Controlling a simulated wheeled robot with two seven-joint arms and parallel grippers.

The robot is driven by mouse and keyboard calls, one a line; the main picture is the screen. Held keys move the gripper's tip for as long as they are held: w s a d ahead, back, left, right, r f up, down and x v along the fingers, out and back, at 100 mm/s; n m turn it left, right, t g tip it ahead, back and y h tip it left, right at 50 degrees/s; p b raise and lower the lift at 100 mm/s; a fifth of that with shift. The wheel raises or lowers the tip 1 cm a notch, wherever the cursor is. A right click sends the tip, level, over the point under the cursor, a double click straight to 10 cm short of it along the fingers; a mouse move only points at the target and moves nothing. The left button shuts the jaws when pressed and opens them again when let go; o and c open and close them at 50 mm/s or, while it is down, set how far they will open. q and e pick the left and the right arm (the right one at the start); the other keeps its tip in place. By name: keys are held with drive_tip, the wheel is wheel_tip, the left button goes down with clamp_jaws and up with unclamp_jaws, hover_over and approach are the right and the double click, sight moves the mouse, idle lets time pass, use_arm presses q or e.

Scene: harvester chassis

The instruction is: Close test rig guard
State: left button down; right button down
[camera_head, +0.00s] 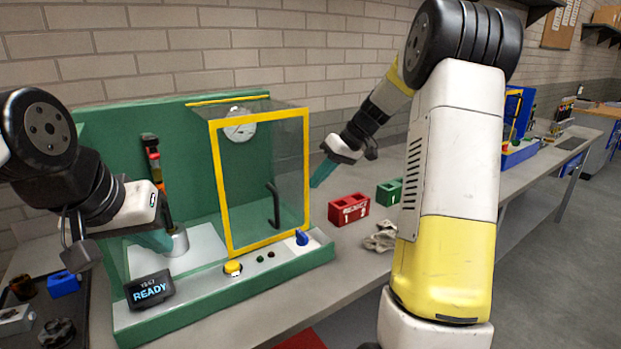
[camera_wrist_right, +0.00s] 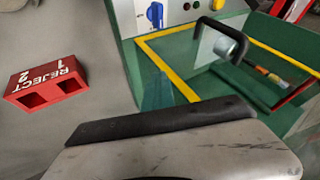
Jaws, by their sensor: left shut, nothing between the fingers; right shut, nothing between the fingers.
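The test rig (camera_head: 150,110) is green, with a clear guard (camera_head: 250,165) in a yellow frame. The guard covers the right half of the rig's front, and the left half is uncovered. A black handle (camera_head: 274,205) stands on the guard; it also shows in the right wrist view (camera_wrist_right: 222,28). My right gripper (camera_head: 321,173) is shut and empty, just right of the guard's right edge. In the right wrist view its fingertips (camera_wrist_right: 158,92) overlap the yellow frame; I cannot tell if they touch. My left gripper (camera_head: 157,241) is shut and empty at the uncovered left side, by a metal cylinder (camera_head: 175,243).
The rig's front ledge carries a READY display (camera_head: 149,289), a yellow button (camera_head: 233,268) and a blue knob (camera_head: 301,238). A red REJECT block (camera_head: 349,209), a green block (camera_head: 389,191) and a glove (camera_head: 381,237) lie right of the rig. A dark tray (camera_head: 75,320) is at left.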

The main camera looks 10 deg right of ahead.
sight(228, 211)
drive_tip(key=s+a, duration=0.2)
drive_tip(key=a, duration=0.4)
drive_tip(key=s+a, duration=0.3)
drive_tip(key=a, duration=0.4)
drive_tip(key=s+a, duration=0.3)
drive_tip(key=a, duration=0.4)
drive_tip(key=shift+s+a, duration=0.4)
drive_tip(key=shift+a, duration=0.15)
drive_tip(key=shift+a, duration=0.1)
